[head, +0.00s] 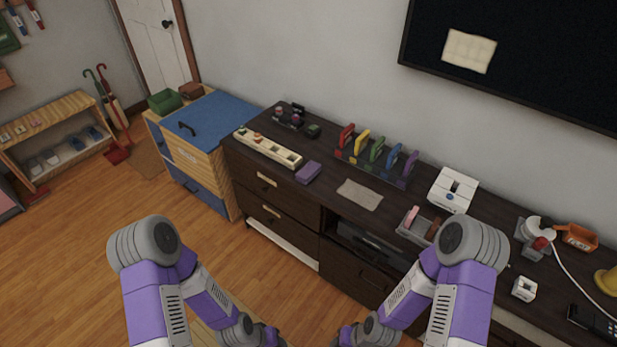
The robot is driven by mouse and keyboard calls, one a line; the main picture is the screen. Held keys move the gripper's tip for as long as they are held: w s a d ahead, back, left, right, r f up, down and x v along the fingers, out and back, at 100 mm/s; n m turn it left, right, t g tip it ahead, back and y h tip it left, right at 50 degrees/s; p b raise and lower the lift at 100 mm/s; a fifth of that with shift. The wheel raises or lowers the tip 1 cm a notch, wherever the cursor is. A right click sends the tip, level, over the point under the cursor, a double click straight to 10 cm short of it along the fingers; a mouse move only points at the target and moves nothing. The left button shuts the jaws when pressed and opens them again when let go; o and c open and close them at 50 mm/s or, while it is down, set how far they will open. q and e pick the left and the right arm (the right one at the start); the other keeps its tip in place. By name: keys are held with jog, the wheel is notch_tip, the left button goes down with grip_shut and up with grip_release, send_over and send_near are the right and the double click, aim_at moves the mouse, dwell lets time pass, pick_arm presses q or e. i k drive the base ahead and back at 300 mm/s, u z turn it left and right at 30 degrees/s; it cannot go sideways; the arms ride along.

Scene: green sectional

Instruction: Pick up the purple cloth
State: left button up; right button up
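The purple cloth (308,172) is a small folded block lying on the dark dresser top (328,210), near its front edge and left of the middle. Nothing touches it. My two purple and grey arms come in at the bottom of the head view and bend inward, well below and in front of the dresser. Both grippers are out of view below the bottom edge, so their state is hidden.
A cream peg tray (267,147) lies left of the cloth, and a beige cloth (360,194) lies to its right. A rack of coloured pieces (377,158) stands behind. A grey tray (416,226) and a white box (453,190) are farther right.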

aim_at(310, 171)
jog(key=z, duration=0.3)
jog(key=k, duration=0.3)
jog(key=u, duration=1.5)
jog(key=i, duration=1)
jog(key=z, duration=0.55)
jog(key=i, duration=0.85)
jog(key=z, duration=0.8)
